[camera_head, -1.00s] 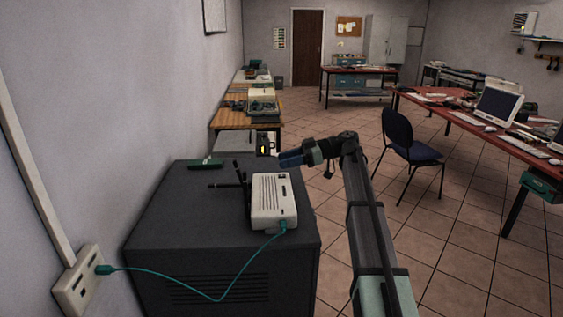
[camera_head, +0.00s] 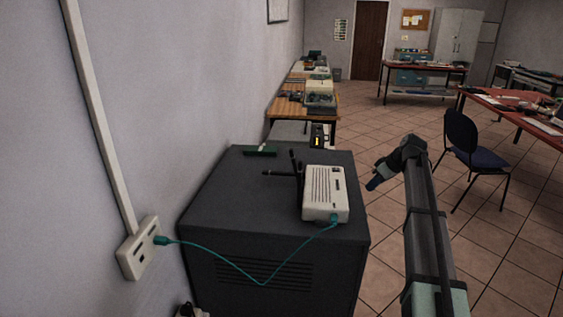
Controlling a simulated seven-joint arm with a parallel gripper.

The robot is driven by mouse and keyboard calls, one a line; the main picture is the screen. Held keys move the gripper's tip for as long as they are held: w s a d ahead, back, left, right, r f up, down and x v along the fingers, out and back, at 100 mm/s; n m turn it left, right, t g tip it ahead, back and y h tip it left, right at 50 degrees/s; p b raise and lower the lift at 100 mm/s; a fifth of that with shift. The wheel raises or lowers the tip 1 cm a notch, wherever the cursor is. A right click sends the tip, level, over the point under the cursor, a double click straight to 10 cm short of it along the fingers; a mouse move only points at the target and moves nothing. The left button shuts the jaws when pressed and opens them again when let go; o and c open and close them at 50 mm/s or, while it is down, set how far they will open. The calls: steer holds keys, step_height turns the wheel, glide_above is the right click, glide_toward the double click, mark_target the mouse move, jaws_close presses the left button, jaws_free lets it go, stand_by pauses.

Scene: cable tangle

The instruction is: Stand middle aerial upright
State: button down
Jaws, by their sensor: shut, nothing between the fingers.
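A white router (camera_head: 324,192) sits on top of a dark grey cabinet (camera_head: 240,195), with black aerials on its left side. One aerial (camera_head: 279,172) points left, lying nearly flat. My gripper (camera_head: 372,184) is to the right of the router and cabinet top, apart from both. It is small and seen at an angle, shut and empty.
A teal cable runs from the router's front to a wall socket (camera_head: 139,250). A green item (camera_head: 261,151) lies on the cabinet's back edge. A black device with a yellow light (camera_head: 318,138) is behind the router. A blue chair (camera_head: 470,150) stands right of my arm; open floor lies between.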

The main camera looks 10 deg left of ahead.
steer(key=w+a+r+n+t+h, duration=0.2)
steer(key=w+a+r+t+h, duration=0.4)
steer(key=w+r+h, duration=0.6)
steer(key=w+a+r+n+t+h, duration=0.2)
steer(key=a+r+t, duration=0.1)
steer(key=a+r, duration=0.6)
steer(key=w+a+r+n+t+h, duration=0.2)
steer(key=a+r+t, duration=0.1)
steer(key=a+r, duration=0.55)
steer(key=s+a+f+t, duration=0.25)
steer(key=s+a, duration=0.45)
steer(key=a, duration=0.4)
steer(key=m+g+h, duration=0.3)
steer(key=m, duration=0.1)
glide_toward(296, 170)
steer(key=s+a+r, duration=0.2)
steer(key=a+r, duration=0.1)
steer(key=a, duration=0.6)
steer(key=s+d+x, duration=0.2)
steer(key=x, duration=1.1)
steer(key=shift+r, duration=0.2)
steer(key=shift+w, duration=0.15)
